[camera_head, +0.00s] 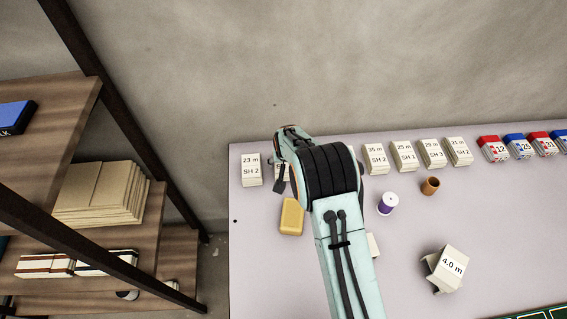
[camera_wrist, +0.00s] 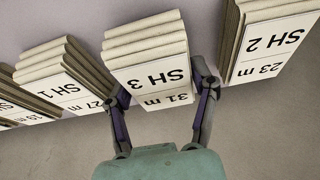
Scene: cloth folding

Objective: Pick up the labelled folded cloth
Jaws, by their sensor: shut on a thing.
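In the wrist view a cream folded cloth (camera_wrist: 148,52), stacked in several layers, bears the label "SH 3, 31 m". My gripper (camera_wrist: 162,82) has one finger on each side of it and is shut on it. The cloth seems to stand in line with its neighbours; I cannot tell whether it touches the table. In the head view my arm hides nearly all of this cloth, and my gripper (camera_head: 281,168) shows only in part at the back left of the table.
In the wrist view the "23 m SH 2" cloth (camera_wrist: 266,42) stands close on the right and the "27 m" cloth (camera_wrist: 66,75) on the left. A yellow block (camera_head: 291,217), purple spool (camera_head: 388,204), brown cup (camera_head: 430,186) and "4.0 m" item (camera_head: 449,267) lie on the table (camera_head: 330,140).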

